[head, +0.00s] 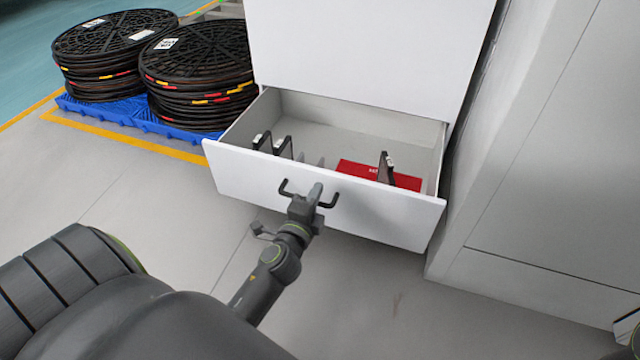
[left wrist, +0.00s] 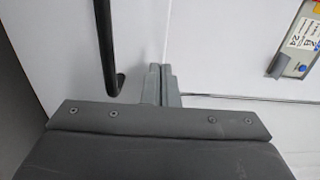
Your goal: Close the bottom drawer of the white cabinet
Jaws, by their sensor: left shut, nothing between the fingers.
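The bottom drawer (head: 385,218) of the white cabinet (head: 355,40) stands open, pulled well out from the body. Its dark bar handle (head: 327,204) is on the front panel, and a bent end of the handle (left wrist: 109,55) shows in the left wrist view. My left gripper (head: 316,190) is shut and empty, with its fingertips at the drawer front within the span of the handle. In the left wrist view the closed fingers (left wrist: 160,83) point at the white panel, right of the handle end. I cannot tell whether they touch it.
A red flat item (head: 360,170) and several dark upright pieces are inside the drawer. Black cable coils (head: 200,75) sit on a blue pallet (head: 180,131) to the left. A large grey cabinet (head: 540,180) stands close on the right. Floor in front is clear.

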